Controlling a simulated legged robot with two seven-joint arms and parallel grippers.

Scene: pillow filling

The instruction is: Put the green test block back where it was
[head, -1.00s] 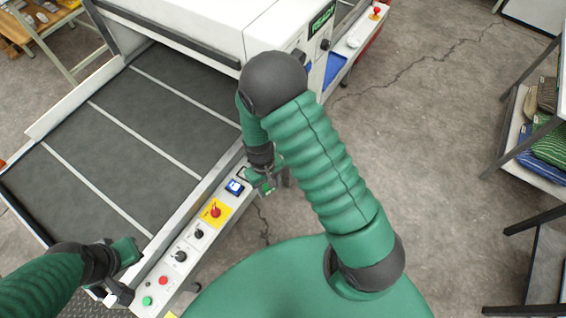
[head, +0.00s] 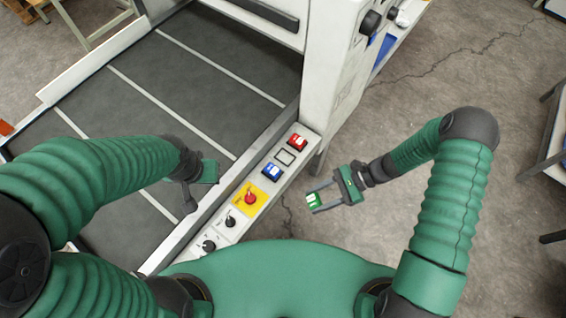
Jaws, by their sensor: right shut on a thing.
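The green test block (head: 312,200) has a white label and sits between the fingertips of my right gripper (head: 318,202), which is shut on it. The gripper holds it right of the control panel (head: 226,216), over the floor. On the panel, an empty black-outlined square (head: 284,157) lies between a red block (head: 297,143) and a blue block (head: 272,171). The held block is apart from the square, below and right of it in the picture. My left gripper (head: 203,190) is open and empty near the belt's right edge.
A yellow plate with a red button (head: 250,198) and black knobs (head: 230,222) are lower on the panel. The dark belt (head: 150,130) with white lines lies left. The white machine housing (head: 335,70) rises beyond the panel.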

